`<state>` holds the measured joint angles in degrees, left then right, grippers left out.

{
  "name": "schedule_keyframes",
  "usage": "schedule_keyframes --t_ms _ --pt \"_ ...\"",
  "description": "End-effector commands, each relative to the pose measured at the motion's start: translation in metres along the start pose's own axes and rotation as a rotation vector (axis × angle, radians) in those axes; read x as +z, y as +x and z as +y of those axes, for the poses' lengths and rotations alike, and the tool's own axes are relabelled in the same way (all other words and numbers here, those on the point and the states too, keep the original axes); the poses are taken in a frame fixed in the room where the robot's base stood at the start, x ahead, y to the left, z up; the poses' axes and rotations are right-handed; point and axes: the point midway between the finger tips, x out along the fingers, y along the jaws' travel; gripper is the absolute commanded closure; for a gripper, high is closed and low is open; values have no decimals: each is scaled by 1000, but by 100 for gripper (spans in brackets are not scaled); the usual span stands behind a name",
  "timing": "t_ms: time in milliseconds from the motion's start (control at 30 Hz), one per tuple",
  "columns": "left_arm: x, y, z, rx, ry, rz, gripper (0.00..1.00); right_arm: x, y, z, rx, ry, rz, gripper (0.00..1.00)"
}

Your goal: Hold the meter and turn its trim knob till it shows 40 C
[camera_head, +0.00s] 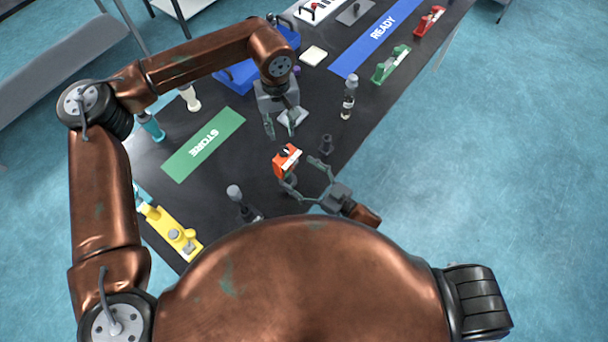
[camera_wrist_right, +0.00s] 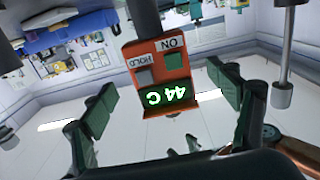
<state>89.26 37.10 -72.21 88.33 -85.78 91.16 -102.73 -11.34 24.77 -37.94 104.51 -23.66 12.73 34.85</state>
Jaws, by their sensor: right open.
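The orange meter (camera_head: 287,163) stands near the table's right edge in the head view. In the right wrist view the meter (camera_wrist_right: 158,70) shows upside-down lettering, HOLD and ON buttons, and a green readout (camera_wrist_right: 157,97) of 44 C. I cannot make out the trim knob for certain. My right gripper (camera_head: 298,171) is open, its fingers spread towards the meter; in its wrist view the fingers (camera_wrist_right: 168,108) stand on either side of the meter, apart from it. My left gripper (camera_head: 281,132) is open and empty, pointing down above the table, just beyond the meter.
A dark upright item (camera_head: 240,200) and a yellow device (camera_head: 172,233) lie nearer me.

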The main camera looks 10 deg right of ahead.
Motion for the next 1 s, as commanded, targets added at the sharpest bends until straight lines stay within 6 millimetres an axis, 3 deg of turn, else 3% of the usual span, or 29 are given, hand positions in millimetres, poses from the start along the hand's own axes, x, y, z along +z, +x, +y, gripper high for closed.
schedule_keyframes --t_ms 200,400,800,1000 --pt "0 0 0 0 0 0 71 -1 35 0 -1 1 3 19" --pt "0 0 0 0 0 0 71 0 57 0 0 0 1 19" --pt "0 0 0 0 0 0 71 0 64 0 0 1 0 20" --pt "0 0 0 0 0 0 71 0 64 0 0 1 0 33"
